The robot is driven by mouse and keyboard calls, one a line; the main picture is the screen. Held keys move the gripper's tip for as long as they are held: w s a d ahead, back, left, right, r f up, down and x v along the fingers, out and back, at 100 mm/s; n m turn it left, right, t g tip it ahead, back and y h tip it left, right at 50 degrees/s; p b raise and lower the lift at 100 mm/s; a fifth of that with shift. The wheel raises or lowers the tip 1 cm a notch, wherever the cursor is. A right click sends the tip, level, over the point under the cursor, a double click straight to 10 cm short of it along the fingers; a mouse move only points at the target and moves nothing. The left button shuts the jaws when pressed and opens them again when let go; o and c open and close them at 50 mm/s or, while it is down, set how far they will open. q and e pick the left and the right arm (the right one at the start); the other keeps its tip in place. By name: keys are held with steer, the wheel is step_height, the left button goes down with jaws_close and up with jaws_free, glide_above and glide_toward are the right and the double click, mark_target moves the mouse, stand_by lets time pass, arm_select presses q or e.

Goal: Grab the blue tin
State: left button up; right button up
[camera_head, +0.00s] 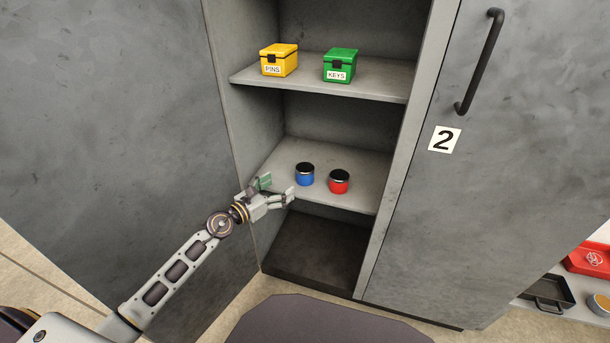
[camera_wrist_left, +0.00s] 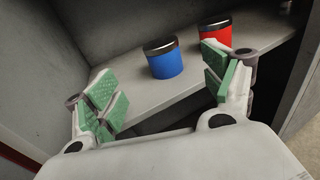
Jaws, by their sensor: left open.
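The blue tin (camera_head: 305,175) is a small upright cylinder with a dark lid. It stands on the lower shelf (camera_head: 345,193) of the open cabinet, left of a red tin (camera_head: 339,183). My left gripper (camera_head: 278,189) is open and empty at the front left of that shelf, short of the blue tin. In the left wrist view, the blue tin (camera_wrist_left: 164,60) shows beyond the gap between the green-padded fingers (camera_wrist_left: 165,90), not touched by them. The red tin (camera_wrist_left: 215,30) is partly hidden behind the right finger. My right gripper is not in view.
A yellow PINS box (camera_head: 278,62) and a green KEYS box (camera_head: 340,66) stand on the shelf above. The cabinet's side wall is close on the left, and a closed door marked 2 (camera_head: 444,140) is on the right. The bottom compartment (camera_head: 318,250) looks empty.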

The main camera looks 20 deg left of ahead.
mark_target(299, 174)
arm_select(q)
steer(key=shift+x, duration=3.3)
steer(key=shift+w+d+b, duration=0.25)
steer(key=shift+w+b, duration=0.1)
steer(key=shift+w, duration=0.15)
steer(key=shift+w+d, duration=0.1)
steer(key=shift+w, duration=0.1)
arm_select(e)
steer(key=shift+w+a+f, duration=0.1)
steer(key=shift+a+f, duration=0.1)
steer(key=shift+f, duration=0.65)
